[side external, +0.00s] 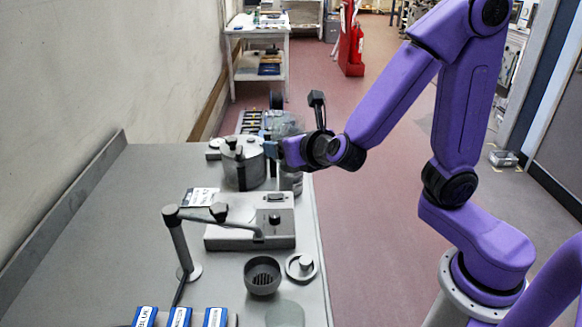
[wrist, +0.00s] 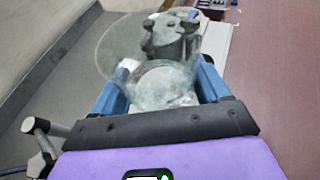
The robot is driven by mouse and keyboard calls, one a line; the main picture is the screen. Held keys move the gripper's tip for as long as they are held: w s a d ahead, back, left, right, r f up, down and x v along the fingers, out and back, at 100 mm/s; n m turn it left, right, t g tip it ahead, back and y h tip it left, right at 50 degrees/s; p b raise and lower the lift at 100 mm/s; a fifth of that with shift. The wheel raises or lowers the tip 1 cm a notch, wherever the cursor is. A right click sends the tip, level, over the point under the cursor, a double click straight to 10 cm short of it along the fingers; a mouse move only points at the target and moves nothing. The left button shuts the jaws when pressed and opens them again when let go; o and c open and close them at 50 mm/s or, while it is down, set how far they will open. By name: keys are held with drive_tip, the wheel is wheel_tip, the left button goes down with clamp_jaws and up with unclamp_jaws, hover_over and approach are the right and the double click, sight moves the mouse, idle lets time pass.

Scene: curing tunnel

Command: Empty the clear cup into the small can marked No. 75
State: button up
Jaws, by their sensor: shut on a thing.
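My gripper (side external: 272,148) is above the far end of the grey bench, its blue fingers shut on the clear cup (side external: 284,124). In the wrist view the clear cup (wrist: 112,50) sits between the two blue fingers (wrist: 160,90), its wide round outline beyond them. It looks tilted; I cannot tell whether anything is inside. A small grey can (side external: 291,182) stands below my gripper near the bench's right edge, partly hidden. No marking such as No. 75 is readable on it.
A larger lidded grey pot (side external: 243,165) stands just left of the can. Nearer are a grey instrument box (side external: 250,230), a jointed stand (side external: 182,245), a dark bowl (side external: 262,276), a round lid (side external: 301,267) and blue-labelled blocks (side external: 180,317). The bench's left side is clear.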

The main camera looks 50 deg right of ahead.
drive_tip(key=w+d+m+g+h, duration=0.1)
drive_tip(key=d+m+g+h, duration=0.5)
drive_tip(key=d, duration=1.4)
wheel_tip(320, 180, down, 21)
drive_tip(key=m+t, duration=0.1)
drive_tip(key=shift+a+f+h, duration=0.2)
drive_tip(key=shift+h, duration=0.2)
drive_tip(key=shift+w+r, duration=0.1)
drive_tip(key=shift+w, duration=0.05)
drive_tip(key=w+a+r+n+g+h, duration=0.2)
drive_tip(key=w+r+n+g+h, duration=0.1)
drive_tip(key=r+n, duration=0.4)
drive_tip(key=shift+r+g, duration=0.45)
drive_tip(key=shift+g, duration=0.25)
